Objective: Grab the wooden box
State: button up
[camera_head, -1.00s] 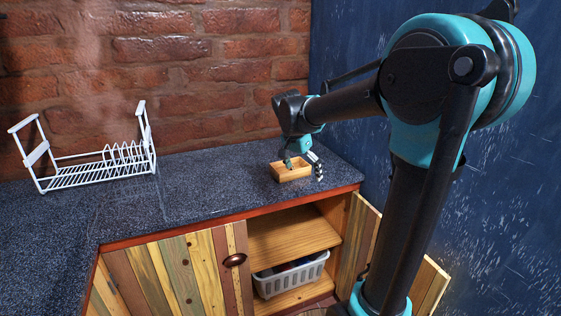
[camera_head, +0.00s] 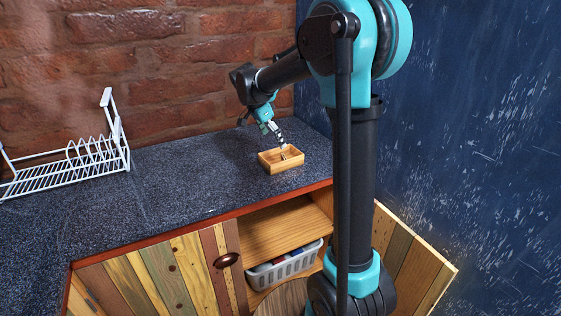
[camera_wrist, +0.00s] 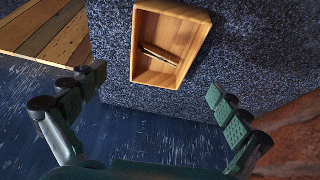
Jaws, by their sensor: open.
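The wooden box (camera_head: 281,166) is a small open-topped tray of light wood on the dark speckled counter, near its front edge. My gripper (camera_head: 275,134) is above and just behind the box in the head view, tilted down toward it. In the wrist view the box (camera_wrist: 172,45) lies at the top middle, beyond and between the spread fingers of my gripper (camera_wrist: 158,98). The gripper is open and holds nothing. A thin dark and light object (camera_wrist: 160,55) lies inside the box; I cannot tell what it is.
A white dish rack (camera_head: 75,165) stands at the left on the counter (camera_head: 190,175). A brick wall is behind and a blue wall (camera_head: 450,110) at the right. Below, a cabinet door (camera_head: 410,250) stands open, showing a grey basket (camera_head: 285,268). The counter left of the box is clear.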

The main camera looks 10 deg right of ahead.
aim_at(283, 159)
jog(key=x, duration=0.9)
jog(key=shift+w, duration=0.1)
jog(key=shift+c, duration=0.6)
jog(key=c, duration=1)
